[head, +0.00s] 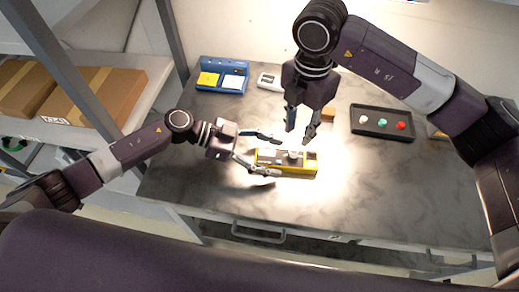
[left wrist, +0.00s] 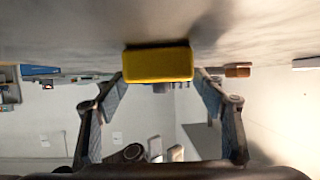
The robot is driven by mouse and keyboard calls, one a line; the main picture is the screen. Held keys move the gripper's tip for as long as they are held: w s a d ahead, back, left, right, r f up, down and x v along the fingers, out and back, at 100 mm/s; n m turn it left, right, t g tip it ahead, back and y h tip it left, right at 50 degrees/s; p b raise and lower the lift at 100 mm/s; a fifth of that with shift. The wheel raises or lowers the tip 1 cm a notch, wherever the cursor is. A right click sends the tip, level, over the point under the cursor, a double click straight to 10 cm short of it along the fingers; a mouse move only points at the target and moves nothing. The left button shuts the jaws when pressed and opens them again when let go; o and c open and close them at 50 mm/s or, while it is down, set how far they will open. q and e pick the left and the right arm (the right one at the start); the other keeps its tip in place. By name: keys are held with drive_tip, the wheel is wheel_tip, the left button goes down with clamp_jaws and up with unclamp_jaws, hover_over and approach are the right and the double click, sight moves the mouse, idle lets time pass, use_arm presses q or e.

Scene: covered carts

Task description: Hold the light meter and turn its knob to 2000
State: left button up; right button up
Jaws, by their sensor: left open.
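The light meter, a yellow-edged device with a dark face (head: 266,157), lies on the grey table under a bright patch of light. A pale round knob (head: 296,154) is on its top; its setting is too small to read. My left gripper (head: 278,157) is open, its fingers reaching along the meter's two long sides from the left. In the left wrist view, the meter's yellow end (left wrist: 158,64) shows between the spread fingertips (left wrist: 160,82), with gaps on both sides. My right gripper (head: 300,134) points down, open and apparently empty, just above the knob.
A dark tray (head: 365,131) with white, green and red knobs lies right. A brown block (head: 328,113) sits behind the right gripper. The table's front right is clear.

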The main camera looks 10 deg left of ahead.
use_arm(q)
drive_tip(key=shift+d+f, duration=0.25)
drive_tip(key=shift+d, duration=0.4)
